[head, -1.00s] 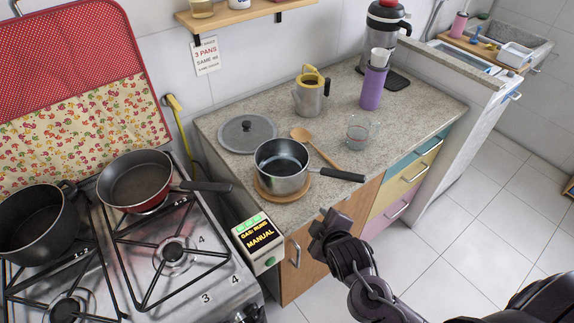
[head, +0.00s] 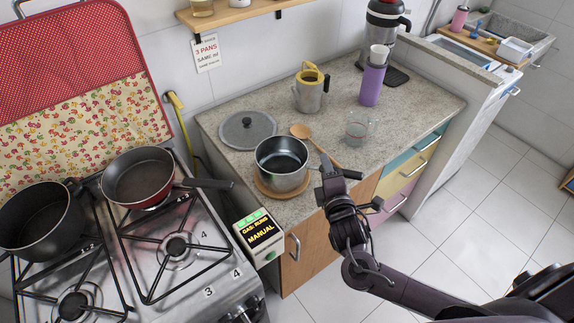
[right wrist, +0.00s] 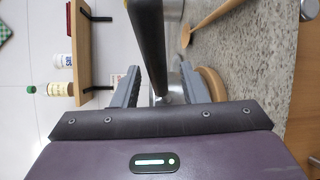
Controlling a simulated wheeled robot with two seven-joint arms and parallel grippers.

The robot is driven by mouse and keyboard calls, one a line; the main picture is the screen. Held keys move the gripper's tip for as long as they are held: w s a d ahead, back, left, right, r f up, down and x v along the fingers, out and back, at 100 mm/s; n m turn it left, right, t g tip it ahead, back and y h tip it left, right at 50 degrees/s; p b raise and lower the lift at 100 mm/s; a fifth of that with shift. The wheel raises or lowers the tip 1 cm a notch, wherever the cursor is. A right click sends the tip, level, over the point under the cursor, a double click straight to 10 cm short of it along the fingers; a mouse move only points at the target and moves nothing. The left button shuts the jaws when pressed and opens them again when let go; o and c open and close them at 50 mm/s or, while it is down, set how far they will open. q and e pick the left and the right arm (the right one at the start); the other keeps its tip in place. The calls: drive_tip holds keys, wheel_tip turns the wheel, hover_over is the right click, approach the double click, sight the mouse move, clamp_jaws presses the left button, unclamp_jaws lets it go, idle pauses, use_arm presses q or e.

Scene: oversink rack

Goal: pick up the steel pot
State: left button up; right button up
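The steel pot (head: 283,168) stands upright on a round wooden trivet (head: 262,187) on the counter. Its black handle (right wrist: 148,40) points right, toward me. My right gripper (head: 328,180) is at the handle and partly hides it in the head view. In the right wrist view the handle runs between the two fingers of my right gripper (right wrist: 157,88), with gaps showing on both sides, so the gripper is open around it. Part of the pot's metal body shows beyond the fingers. My left gripper is not in view.
A wooden spoon (head: 302,132), a grey lid (head: 247,130) and a clear glass (head: 357,130) lie close to the pot. A yellow-topped steel jug (head: 310,92) and a purple bottle (head: 371,84) stand behind. The stove (head: 200,262) with dark pans is at left.

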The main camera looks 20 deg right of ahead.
drive_tip(key=shift+w+d+f, duration=0.1)
drive_tip(key=shift+w, duration=0.9)
clamp_jaws()
